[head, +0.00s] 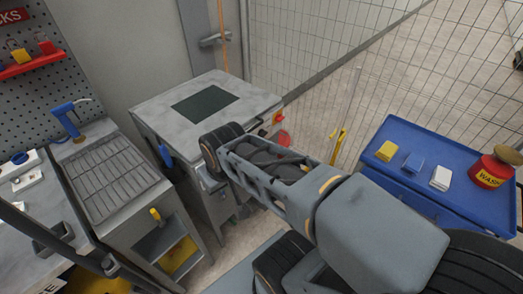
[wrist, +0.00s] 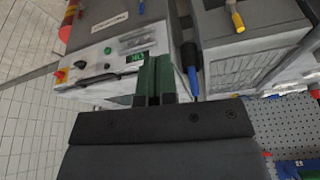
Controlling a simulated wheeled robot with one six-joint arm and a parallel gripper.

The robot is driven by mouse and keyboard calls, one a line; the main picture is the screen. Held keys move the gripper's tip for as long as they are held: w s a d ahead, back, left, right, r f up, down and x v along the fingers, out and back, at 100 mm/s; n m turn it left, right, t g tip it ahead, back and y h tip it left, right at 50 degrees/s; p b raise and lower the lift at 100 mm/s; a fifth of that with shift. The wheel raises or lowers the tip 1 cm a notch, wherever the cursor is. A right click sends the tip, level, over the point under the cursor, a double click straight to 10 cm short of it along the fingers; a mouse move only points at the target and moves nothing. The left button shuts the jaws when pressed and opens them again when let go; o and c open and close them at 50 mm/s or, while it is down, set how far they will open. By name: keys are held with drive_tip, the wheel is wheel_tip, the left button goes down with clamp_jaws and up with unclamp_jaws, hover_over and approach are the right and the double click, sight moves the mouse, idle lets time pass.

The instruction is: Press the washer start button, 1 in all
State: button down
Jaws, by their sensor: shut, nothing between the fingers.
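A grey machine (head: 165,108) with a dark panel on its top stands at the middle left in the head view. Its control face (wrist: 105,65) shows in the wrist view, with a red-and-yellow knob (wrist: 60,75), a black knob (wrist: 80,65), and a small green-lit element (wrist: 135,57). I cannot tell for certain which part is the start button. My gripper (wrist: 157,62) is shut and empty, with its green fingers together just right of the green-lit element in the wrist view. Whether they touch the face is unclear. In the head view my arm hides the fingertips.
A grey bench unit (head: 103,180) with a slatted top stands left of the machine. A blue cart (head: 400,150) at the right holds small blocks and a red round WASP item (head: 490,171). A wire-mesh fence (head: 320,50) runs behind. A blue handle (wrist: 192,80) lies right of the fingers.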

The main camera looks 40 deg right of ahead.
drive_tip(key=shift+f, duration=0.1)
drive_tip(key=w+d+f+m+t+y+b, duration=0.25)
drive_tip(key=w+d+f+m+b, duration=0.35)
drive_tip(key=w+f+m+b, duration=0.45)
drive_tip(key=d+f+m+t+h+b, duration=0.1)
drive_tip(key=d+f+m+b, duration=0.1)
drive_tip(key=d+f+m, duration=0.4)
drive_tip(key=w+d+f+m+t+h+b, duration=0.1)
drive_tip(key=d+f+m+t+h+b, duration=0.1)
drive_tip(key=d+f+m, duration=0.5)
drive_tip(key=d+f, duration=0.1)
drive_tip(key=d, duration=0.5)
drive_tip(key=shift+w, duration=0.2)
drive_tip(key=shift+m, duration=0.25)
drive_tip(key=w+a+p, duration=0.1)
drive_tip(key=w, duration=0.7)
drive_tip(key=shift+w+a, duration=0.3)
drive_tip(key=shift+w, duration=0.05)
